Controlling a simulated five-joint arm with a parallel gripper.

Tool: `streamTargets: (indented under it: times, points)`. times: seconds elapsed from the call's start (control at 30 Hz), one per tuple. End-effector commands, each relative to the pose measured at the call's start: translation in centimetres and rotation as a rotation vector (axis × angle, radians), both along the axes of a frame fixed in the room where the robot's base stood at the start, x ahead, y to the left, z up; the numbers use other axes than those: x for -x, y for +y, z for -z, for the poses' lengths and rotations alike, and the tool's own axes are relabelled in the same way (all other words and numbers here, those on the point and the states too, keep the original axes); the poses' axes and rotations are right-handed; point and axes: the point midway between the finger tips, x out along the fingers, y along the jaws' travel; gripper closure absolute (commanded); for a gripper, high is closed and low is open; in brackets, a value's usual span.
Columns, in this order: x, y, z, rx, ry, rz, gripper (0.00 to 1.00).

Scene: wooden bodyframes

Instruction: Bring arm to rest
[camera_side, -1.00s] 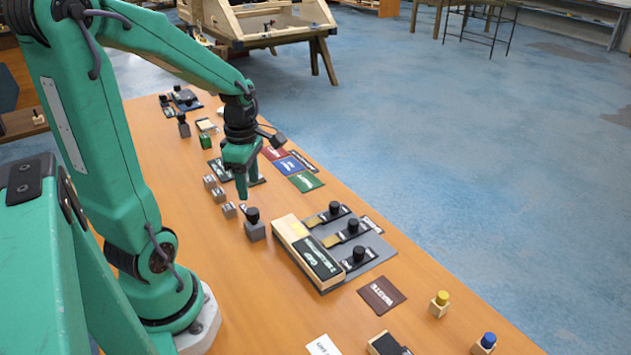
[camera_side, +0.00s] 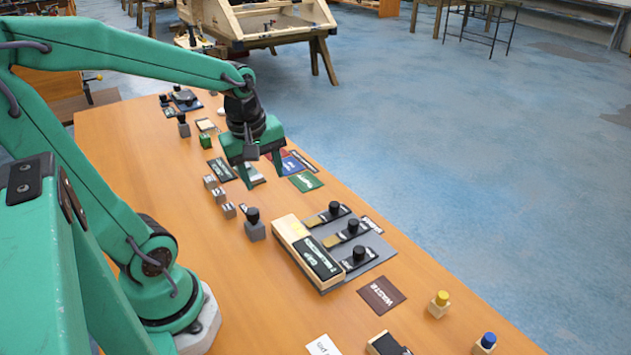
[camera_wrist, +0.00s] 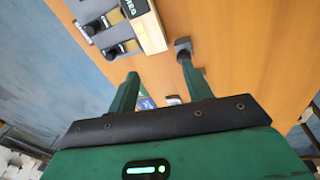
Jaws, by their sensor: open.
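My gripper (camera_side: 263,172) is green, points down and hangs above the far half of the wooden table (camera_side: 160,180) in the side view. Its two fingers are apart with nothing between them. In the wrist view, the same open gripper (camera_wrist: 158,82) shows both fingers above the table top. Below and around it in the side view lie flat labelled cards, including a green card (camera_side: 306,181). The gripper partly hides a red card and a blue card.
A grey board with black-knobbed slides (camera_side: 352,232) and a long wooden block (camera_side: 307,250) sit nearer. A black-knobbed grey block (camera_side: 254,226) stands beside several small grey cubes. A brown card (camera_side: 381,295), a yellow-topped peg (camera_side: 439,303) and a blue-topped peg (camera_side: 486,342) lie near the front.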

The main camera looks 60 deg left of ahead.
Motion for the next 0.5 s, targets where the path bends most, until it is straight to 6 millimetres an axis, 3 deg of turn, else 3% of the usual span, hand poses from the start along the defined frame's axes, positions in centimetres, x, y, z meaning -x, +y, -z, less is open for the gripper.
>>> streamTargets:
  times: [0.5]
  points:
    - [1.4,-6.1,-4.3,-0.261,-0.147,0.939,0.50]
